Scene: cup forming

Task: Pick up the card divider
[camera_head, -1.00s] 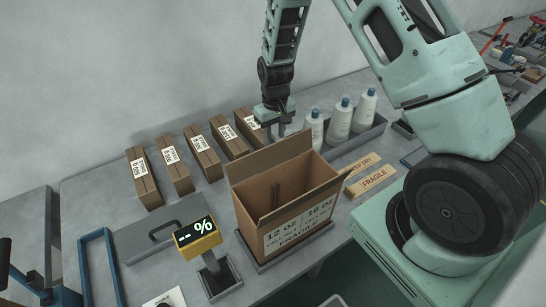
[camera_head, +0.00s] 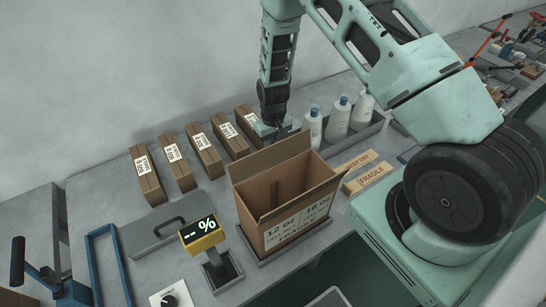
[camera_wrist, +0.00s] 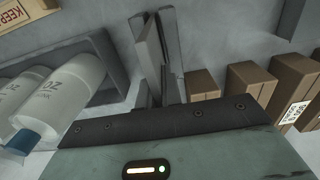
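I cannot clearly make out a card divider. My gripper (camera_head: 279,142) points down behind the box's raised rear flap, between the row of brown cartons and the white bottles. Its fingertips are partly hidden by the flap in the head view. In the wrist view my gripper's two grey fingers (camera_wrist: 160,50) stand close together over the grey table. I see nothing clearly held between them, and their gap is hard to judge.
Several brown cartons (camera_head: 203,155) stand left of my gripper. Several white bottles (camera_head: 339,122) stand in a grey tray (camera_head: 366,138) to its right. A yellow % display (camera_head: 200,232) stands in front. Two labelled wooden blocks (camera_head: 369,180) lie right of the box.

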